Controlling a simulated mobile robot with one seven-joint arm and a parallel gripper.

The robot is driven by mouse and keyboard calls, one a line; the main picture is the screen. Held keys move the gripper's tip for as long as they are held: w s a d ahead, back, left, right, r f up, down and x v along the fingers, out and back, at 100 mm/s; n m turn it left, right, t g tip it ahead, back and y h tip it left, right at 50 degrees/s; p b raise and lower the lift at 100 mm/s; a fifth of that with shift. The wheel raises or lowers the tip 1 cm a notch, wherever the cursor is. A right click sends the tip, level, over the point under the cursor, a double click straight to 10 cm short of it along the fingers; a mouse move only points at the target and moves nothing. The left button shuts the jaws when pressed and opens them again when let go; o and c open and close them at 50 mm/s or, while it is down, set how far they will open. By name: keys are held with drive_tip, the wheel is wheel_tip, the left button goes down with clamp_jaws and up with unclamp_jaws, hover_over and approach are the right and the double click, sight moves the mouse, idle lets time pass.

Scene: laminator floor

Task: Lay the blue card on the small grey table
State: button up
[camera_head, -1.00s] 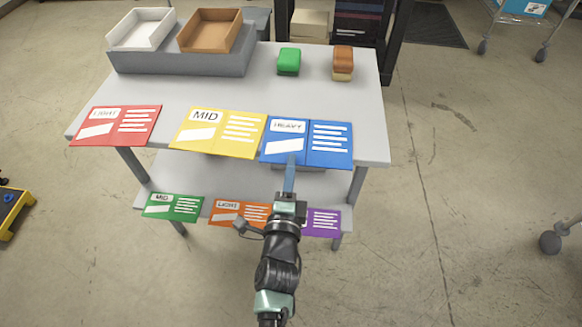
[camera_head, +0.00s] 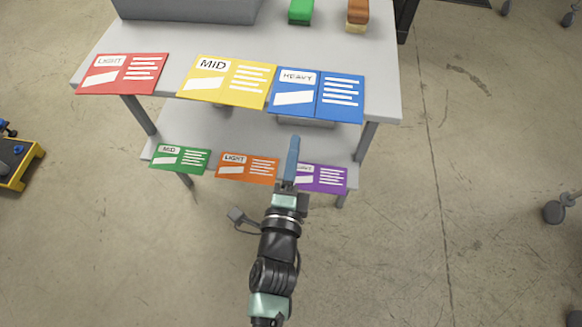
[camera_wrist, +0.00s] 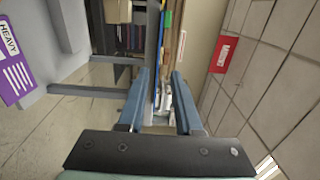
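The blue card (camera_head: 316,94), marked HEAVY, lies at the right front of a grey two-level table's top (camera_head: 200,40), its front edge at or past the table edge. I cannot tell whether this is the small grey table. My gripper (camera_head: 294,140) is just in front of the card's near edge, seemingly apart from it. In the wrist view my gripper (camera_wrist: 160,74) has its two blue fingers apart, with the edge of the blue card (camera_wrist: 157,91) seen nearly edge-on in line with the gap. Nothing is clearly held.
A yellow card (camera_head: 227,81) touches or nearly touches the blue card's left side; a red card (camera_head: 122,74) lies further left. Green (camera_head: 180,158), orange (camera_head: 247,167) and purple (camera_head: 322,178) cards lie on the lower shelf. A grey tray (camera_head: 190,10) stands behind.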

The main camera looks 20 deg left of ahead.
drive_tip(key=shift+v, duration=1.85)
drive_tip(key=w+d+r+n+t, duration=0.1)
drive_tip(key=w+r+n+t, duration=0.15)
drive_tip(key=r, duration=0.85)
drive_tip(key=w+d+r+n+t, duration=0.1)
drive_tip(key=w+r+n, duration=0.25)
drive_tip(key=r, duration=0.65)
drive_tip(key=w+d+r+n+t, duration=0.1)
drive_tip(key=w+r+n+t, duration=0.15)
drive_tip(key=r, duration=0.85)
drive_tip(key=s+d+r+n+t+h, duration=0.1)
drive_tip(key=s+d+r+n, duration=0.1)
drive_tip(key=r, duration=0.5)
drive_tip(key=s+d+r+n+t+h, duration=0.1)
drive_tip(key=s+d+r, duration=0.3)
drive_tip(key=r, duration=0.4)
drive_tip(key=s+d+r+n+t+h, duration=0.2)
drive_tip(key=s+d+r+n+h, duration=0.1)
drive_tip(key=r, duration=0.5)
drive_tip(key=shift+s+d+r, duration=0.2)
drive_tip(key=shift+s+d, duration=0.05)
drive_tip(key=shift+d, duration=0.25)
wheel_tip(320, 180, up, 16)
drive_tip(key=p, duration=1.5)
drive_tip(key=shift+f, duration=0.2)
